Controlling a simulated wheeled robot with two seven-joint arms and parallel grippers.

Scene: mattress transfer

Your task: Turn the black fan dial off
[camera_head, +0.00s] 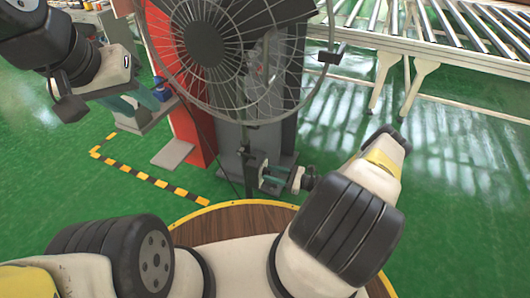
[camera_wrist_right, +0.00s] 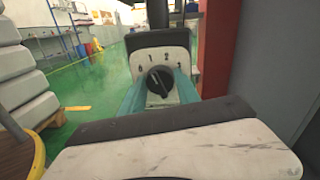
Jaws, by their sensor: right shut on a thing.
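The black fan dial (camera_wrist_right: 159,80) sits on a pale panel (camera_wrist_right: 178,57) marked 0, 1, 2 and 3 in the right wrist view. Its ridge slants from upper left to lower right; I cannot tell exactly which number it points at. The teal fingers of my right gripper (camera_wrist_right: 160,88) are on both sides of the dial, shut on it. In the head view, my right gripper (camera_head: 268,171) is at the fan's pole, below the round fan cage (camera_head: 215,50); the dial is hidden there. My left gripper (camera_head: 136,102) is at upper left, away from the dial, with its fingers apart.
A red and dark grey cabinet (camera_head: 189,128) stands behind the fan. A roller conveyor (camera_head: 400,42) is at upper right. Yellow-black floor tape (camera_head: 150,180) lies left of the fan. Green floor (camera_head: 455,215) is open at right.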

